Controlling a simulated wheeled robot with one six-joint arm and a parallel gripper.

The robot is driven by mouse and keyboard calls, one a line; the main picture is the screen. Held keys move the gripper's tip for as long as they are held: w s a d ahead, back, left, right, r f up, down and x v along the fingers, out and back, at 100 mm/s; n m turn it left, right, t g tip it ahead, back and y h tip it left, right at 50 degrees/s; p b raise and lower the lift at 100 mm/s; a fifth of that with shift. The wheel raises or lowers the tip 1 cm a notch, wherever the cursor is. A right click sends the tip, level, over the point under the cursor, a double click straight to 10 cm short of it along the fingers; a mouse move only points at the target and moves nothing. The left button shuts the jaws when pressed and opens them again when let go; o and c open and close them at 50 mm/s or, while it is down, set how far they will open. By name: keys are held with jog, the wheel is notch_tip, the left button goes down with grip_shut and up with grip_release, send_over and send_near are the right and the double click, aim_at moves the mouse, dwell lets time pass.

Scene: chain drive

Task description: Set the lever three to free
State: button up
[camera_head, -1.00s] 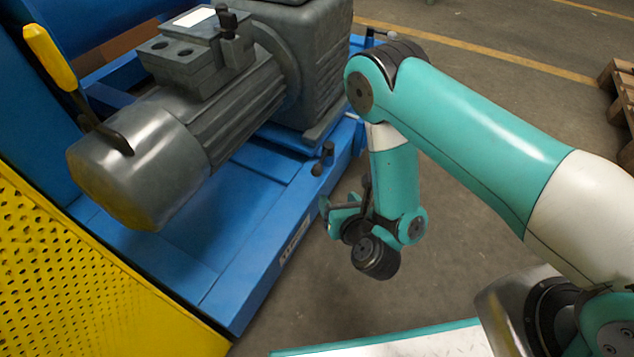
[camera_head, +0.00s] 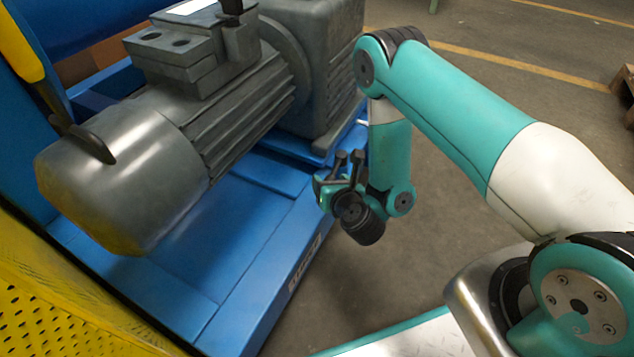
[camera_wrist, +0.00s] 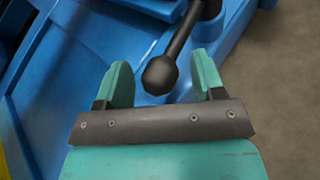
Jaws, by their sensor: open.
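A small black lever with a round knob stands on the edge of the blue base frame; its knob (camera_wrist: 160,75) shows in the wrist view, with the rod running up to the right. In the head view the lever (camera_head: 340,160) is at my gripper (camera_head: 330,187) and partly mixed with it. In the wrist view my gripper (camera_wrist: 161,62) is open, with one teal finger on each side of the knob. Gaps show between the knob and both fingers, though depth is hard to judge. No label or number is readable on the lever.
A large grey motor (camera_head: 130,180) sits on the blue frame (camera_head: 225,280), left of my gripper. A yellow-handled lever (camera_head: 18,45) stands at upper left. A yellow perforated guard (camera_head: 60,300) fills the lower left.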

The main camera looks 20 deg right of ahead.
jog(key=shift+w, duration=0.2)
jog(key=shift+c, duration=0.2)
grip_shut()
